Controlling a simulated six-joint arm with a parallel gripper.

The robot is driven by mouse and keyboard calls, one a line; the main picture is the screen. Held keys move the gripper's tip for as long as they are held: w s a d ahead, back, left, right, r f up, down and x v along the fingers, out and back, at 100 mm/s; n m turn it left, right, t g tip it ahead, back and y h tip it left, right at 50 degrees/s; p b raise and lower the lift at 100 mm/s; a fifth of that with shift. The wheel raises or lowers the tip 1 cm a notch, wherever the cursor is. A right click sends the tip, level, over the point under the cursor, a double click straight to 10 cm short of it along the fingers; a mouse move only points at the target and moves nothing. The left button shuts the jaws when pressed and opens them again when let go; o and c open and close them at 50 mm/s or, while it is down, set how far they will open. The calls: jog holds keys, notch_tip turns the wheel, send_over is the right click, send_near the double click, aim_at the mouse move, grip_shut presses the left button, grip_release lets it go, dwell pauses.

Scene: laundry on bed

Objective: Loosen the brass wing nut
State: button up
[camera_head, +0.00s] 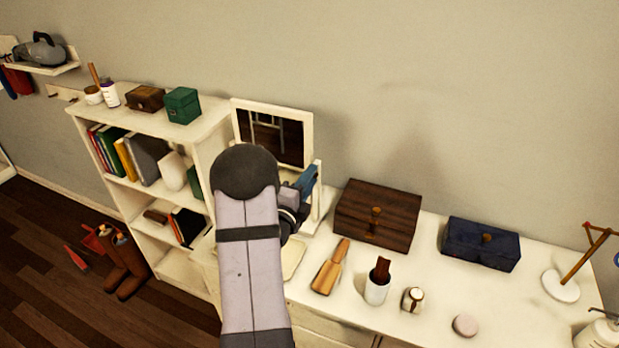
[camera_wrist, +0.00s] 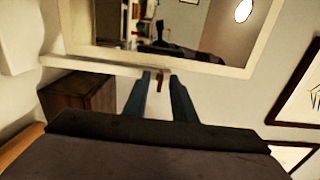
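The brass wing nut (camera_wrist: 160,77) is a small upright brass piece at the mirror's pale frame, in the middle of the wrist view. My gripper (camera_wrist: 160,82) has its two blue fingers apart, one on each side of the wing nut, with a gap showing on both sides. The mirror (camera_head: 275,135) stands on the white dresser in a cream frame. In the head view my gripper (camera_head: 308,183) is at the right side post of the mirror stand. The wing nut is hidden there.
A brown wooden box (camera_head: 378,213) stands just right of the mirror, with a navy box (camera_head: 481,244) beyond it. A white bookshelf (camera_head: 150,125) is on the left.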

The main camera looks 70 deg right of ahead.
grip_shut()
